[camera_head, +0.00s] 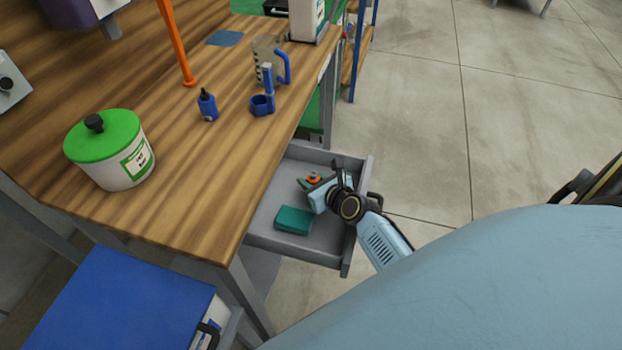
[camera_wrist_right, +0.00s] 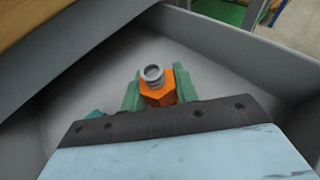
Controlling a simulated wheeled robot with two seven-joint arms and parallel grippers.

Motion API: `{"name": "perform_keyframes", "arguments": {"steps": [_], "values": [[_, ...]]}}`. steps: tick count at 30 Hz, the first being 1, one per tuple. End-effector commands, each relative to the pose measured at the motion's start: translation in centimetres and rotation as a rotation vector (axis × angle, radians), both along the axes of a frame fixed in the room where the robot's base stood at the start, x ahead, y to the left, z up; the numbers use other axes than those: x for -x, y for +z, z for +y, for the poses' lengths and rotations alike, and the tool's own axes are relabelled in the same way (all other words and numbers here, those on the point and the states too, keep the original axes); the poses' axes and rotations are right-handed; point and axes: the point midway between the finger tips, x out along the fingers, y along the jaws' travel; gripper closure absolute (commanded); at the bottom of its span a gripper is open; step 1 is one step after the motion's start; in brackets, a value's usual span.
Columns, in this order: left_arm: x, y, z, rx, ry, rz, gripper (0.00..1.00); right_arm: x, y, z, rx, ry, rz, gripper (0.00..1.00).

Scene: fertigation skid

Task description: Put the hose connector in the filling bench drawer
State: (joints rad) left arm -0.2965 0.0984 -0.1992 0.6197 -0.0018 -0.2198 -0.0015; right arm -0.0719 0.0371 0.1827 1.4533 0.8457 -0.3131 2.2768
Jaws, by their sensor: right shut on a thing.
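The filling bench drawer (camera_head: 327,249) is pulled open under the right edge of the wooden bench. My right gripper (camera_head: 312,184) is inside or just above the drawer. It is shut on the hose connector (camera_head: 314,177), an orange hexagonal piece with a grey threaded end. In the right wrist view the connector (camera_wrist_right: 157,90) sits between the two green fingers (camera_wrist_right: 157,88), with the grey drawer walls (camera_wrist_right: 210,30) around it. I cannot tell whether the connector touches the drawer floor. My left gripper is not in view.
A teal block-like item (camera_head: 293,220) lies in the drawer's near part. On the bench (camera_head: 190,170) stand a green-lidded tub (camera_head: 112,160), a small dark blue bottle (camera_head: 207,105), a blue holder (camera_head: 262,104), a clear jug (camera_head: 266,62) and an orange post (camera_head: 177,45).

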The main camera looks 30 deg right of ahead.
Motion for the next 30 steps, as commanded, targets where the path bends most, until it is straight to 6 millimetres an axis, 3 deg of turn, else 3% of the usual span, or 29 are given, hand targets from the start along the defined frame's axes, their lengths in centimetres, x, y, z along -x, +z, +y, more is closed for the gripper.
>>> {"name": "perform_keyframes", "arguments": {"steps": [5, 6, 10, 19, 24, 30], "values": [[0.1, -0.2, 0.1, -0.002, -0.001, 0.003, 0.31, 0.0, -0.2, 0.0, -0.001, 0.0, -0.001, 0.92], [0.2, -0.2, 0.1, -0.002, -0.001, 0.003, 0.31, 0.0, -0.2, 0.0, -0.001, 0.0, -0.001, 0.65], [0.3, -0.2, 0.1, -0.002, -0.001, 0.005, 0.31, 0.0, -0.2, 0.0, -0.001, 0.0, -0.001, 0.49], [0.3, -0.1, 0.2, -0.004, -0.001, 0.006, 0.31, 0.0, -0.1, 0.0, 0.0, 0.0, -0.001, 0.49], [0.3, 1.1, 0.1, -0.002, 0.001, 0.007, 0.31, 0.0, 1.6, 0.0, 0.0, 0.001, -0.001, 0.49], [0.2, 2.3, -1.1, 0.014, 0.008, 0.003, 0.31, 4.5, 3.0, -0.2, -0.002, -0.001, 0.002, 0.49]]}}
